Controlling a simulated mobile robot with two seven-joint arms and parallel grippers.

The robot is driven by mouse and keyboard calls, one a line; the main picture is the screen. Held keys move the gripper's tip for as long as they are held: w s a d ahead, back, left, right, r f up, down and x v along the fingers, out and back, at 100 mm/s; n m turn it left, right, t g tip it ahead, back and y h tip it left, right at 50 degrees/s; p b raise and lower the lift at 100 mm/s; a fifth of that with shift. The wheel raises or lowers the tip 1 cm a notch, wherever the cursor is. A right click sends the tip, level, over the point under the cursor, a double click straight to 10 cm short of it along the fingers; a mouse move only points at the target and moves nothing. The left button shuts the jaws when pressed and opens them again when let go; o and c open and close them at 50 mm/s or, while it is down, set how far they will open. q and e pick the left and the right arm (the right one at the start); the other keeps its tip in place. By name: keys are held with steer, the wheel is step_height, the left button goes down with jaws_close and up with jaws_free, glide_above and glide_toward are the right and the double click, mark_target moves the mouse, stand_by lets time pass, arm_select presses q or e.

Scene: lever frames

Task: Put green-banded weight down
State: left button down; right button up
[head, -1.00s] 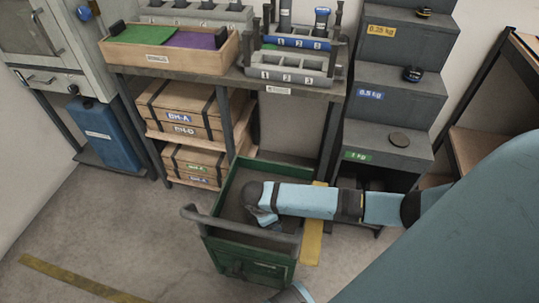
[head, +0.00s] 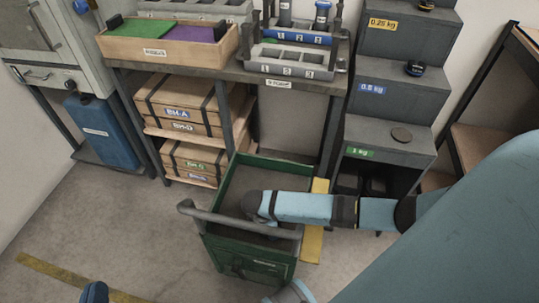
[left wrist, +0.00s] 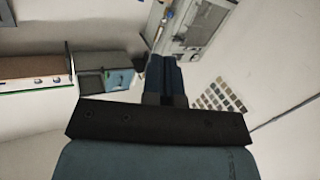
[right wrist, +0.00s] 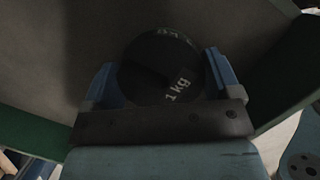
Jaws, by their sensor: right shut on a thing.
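Whether the weight touches the cart floor I cannot tell. My left gripper (head: 95,292) shows at the bottom left edge. In the left wrist view its fingers (left wrist: 165,78) are together and empty.
A workbench (head: 225,75) with trays stands behind the cart. Floor at left is clear.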

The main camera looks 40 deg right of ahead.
steer(key=o, duration=1.4)
arm_select(q)
steer(key=shift+s+f, duration=0.15)
steer(key=shift+f, duration=0.1)
arm_select(e)
steer(key=shift+o, duration=0.2)
steer(key=shift+r, duration=0.25)
arm_select(q)
steer(key=s+a+f+g+y+p, duration=0.2)
steer(key=a+f+g+p, duration=0.1)
steer(key=f, duration=0.3)
steer(key=shift+s+a+f+g+y+p, duration=0.2)
steer(key=shift+f+g+y+p, duration=0.1)
steer(key=shift+p, duration=0.25)
arm_select(e)
steer(key=v, duration=1.1)
steer(key=shift+r, duration=0.35)
arm_select(q)
steer(key=shift+r, duration=0.1)
arm_select(e)
steer(key=shift+a, duration=0.1)
